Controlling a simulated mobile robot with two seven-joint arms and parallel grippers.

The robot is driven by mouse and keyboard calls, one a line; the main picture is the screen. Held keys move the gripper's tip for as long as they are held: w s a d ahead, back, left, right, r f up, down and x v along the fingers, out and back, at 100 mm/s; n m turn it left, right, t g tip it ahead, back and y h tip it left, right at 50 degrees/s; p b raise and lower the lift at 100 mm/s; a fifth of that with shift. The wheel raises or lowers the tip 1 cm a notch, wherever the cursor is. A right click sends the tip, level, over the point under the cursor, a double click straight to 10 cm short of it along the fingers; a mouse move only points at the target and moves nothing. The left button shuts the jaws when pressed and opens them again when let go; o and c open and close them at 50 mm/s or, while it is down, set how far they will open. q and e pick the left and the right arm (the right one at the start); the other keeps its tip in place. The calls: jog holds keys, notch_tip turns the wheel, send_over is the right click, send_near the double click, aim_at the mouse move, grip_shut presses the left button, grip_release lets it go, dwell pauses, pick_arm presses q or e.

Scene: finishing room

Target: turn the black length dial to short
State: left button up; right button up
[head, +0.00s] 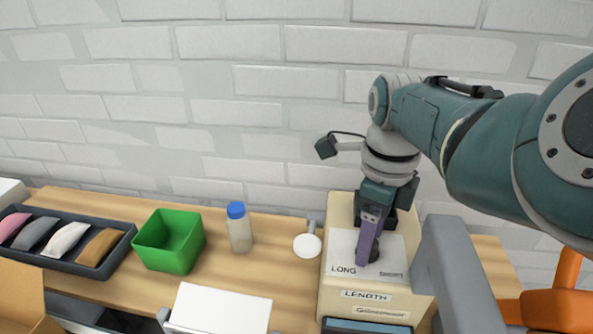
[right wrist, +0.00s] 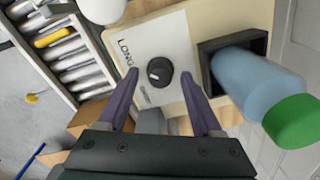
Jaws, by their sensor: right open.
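The black length dial (right wrist: 160,72) sits on a pale plate (right wrist: 157,35) on top of a beige machine (head: 338,285). In the head view the plate reads LONG at the left and SHORT at the right, with a LENGTH label on the machine's front. The dial's small pale mark is too small to read surely. My right gripper (head: 369,238) points down at the dial and partly hides it. In the right wrist view its two purple fingers (right wrist: 160,76) are spread, one on each side of the dial, with gaps visible. My left gripper is not in view.
A blue bottle with a green cap (right wrist: 290,120) stands in a dark square recess (right wrist: 212,52) beside the plate. On the bench are a green bin (head: 168,243), a blue-capped bottle (head: 239,230), a white disc (head: 307,246) and a dark tray (head: 118,247).

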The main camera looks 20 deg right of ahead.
grip_shut()
dwell(0.3)
jog(key=shift+n, duration=0.4)
jog(key=n+p, duration=0.1)
jog(key=n, duration=0.2)
jog(key=shift+r, duration=0.1)
jog(key=n+p, duration=0.1)
jog(key=n, duration=0.8)
jog(key=shift+n, duration=0.4)
jog(key=n, duration=0.3)
jog(key=shift+p, duration=0.35)
jog(key=shift+n, duration=0.6)
